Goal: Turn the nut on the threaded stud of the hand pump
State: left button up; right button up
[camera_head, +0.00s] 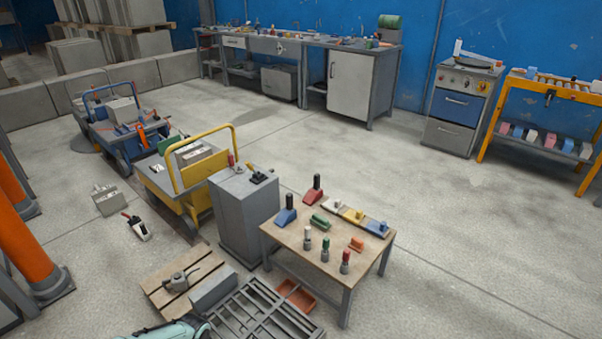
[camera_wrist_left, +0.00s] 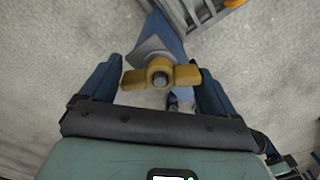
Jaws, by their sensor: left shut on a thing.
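In the left wrist view, a brass-coloured wing nut (camera_wrist_left: 186,75) sits around a dark threaded stud (camera_wrist_left: 160,80), seen end-on. Its two wings point left and right. My left gripper (camera_wrist_left: 160,70) is shut on the nut, with one dark blue finger at each wing. Behind the nut are a grey angular plate (camera_wrist_left: 152,47) and a blue part (camera_wrist_left: 163,30), which seem to belong to the pump. The nut and stud cannot be made out in the head view. My right gripper is not in view.
In the head view, a wooden table (camera_head: 335,265) holds several blocks and pegs. A grey cabinet (camera_head: 243,225) stands beside it. A metal grate (camera_head: 262,318) and a wooden pallet (camera_head: 165,300) lie on the floor in front. The floor at right is clear.

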pick_arm(q)
jog(key=shift+s, duration=0.2)
jog(key=shift+m, duration=0.6)
jog(key=shift+d+m, duration=0.1)
jog(key=shift+m, duration=0.6)
jog(key=c, duration=0.5)
jog(key=shift+m, duration=0.3)
jog(key=shift+d, duration=0.25)
jog(key=o, duration=1.6)
jog(key=shift+w, duration=0.1)
jog(key=shift+o, duration=0.4)
jog(key=shift+a, duration=0.15)
